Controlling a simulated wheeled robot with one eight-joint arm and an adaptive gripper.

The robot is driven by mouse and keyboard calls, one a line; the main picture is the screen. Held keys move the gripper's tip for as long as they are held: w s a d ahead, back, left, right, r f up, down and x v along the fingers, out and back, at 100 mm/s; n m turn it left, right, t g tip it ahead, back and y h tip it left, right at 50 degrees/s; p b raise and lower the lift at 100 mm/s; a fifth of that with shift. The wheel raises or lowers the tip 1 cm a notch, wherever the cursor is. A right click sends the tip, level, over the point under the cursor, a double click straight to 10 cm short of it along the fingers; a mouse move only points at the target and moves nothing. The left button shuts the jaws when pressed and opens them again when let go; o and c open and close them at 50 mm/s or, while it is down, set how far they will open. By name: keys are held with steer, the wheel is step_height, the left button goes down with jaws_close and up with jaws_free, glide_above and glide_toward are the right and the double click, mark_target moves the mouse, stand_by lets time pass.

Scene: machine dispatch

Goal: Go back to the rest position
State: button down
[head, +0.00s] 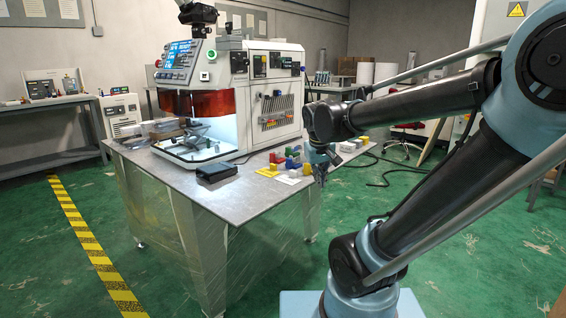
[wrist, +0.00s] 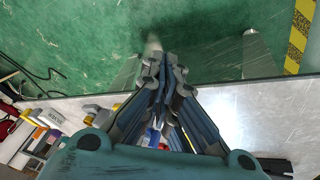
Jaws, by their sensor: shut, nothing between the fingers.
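My gripper (head: 320,169) hangs pointing down by the right corner of the metal table (head: 225,203) in the head view, partly hidden by my wrist link. In the wrist view my gripper (wrist: 165,65) has its fingertips together with nothing between them. Its tips overlap the green floor just past the table edge, and the table top (wrist: 275,120) shows at its right. My arm reaches in from the right of the head view, bent at the elbow.
A machine (head: 232,90) with a lit chamber stands on the table. Several small coloured parts (head: 272,170) lie near my gripper, with a black box (head: 216,172) to their left. Cables (head: 385,165) lie on the floor behind.

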steer(key=s+d+f+m+g, duration=0.1)
steer(key=s+d+f, duration=0.2)
steer(key=s+f, duration=0.2)
steer(key=s+d+f+m+y, duration=0.1)
steer(key=s+f, duration=0.4)
steer(key=s, duration=0.5)
steer(key=d+m, duration=0.1)
steer(key=d, duration=0.1)
steer(key=shift+s+d+f+g, duration=0.15)
steer(key=shift+d+f+g, duration=0.2)
steer(key=shift+d+g, duration=0.05)
steer(key=shift+w+f, duration=0.2)
steer(key=shift+w, duration=0.3)
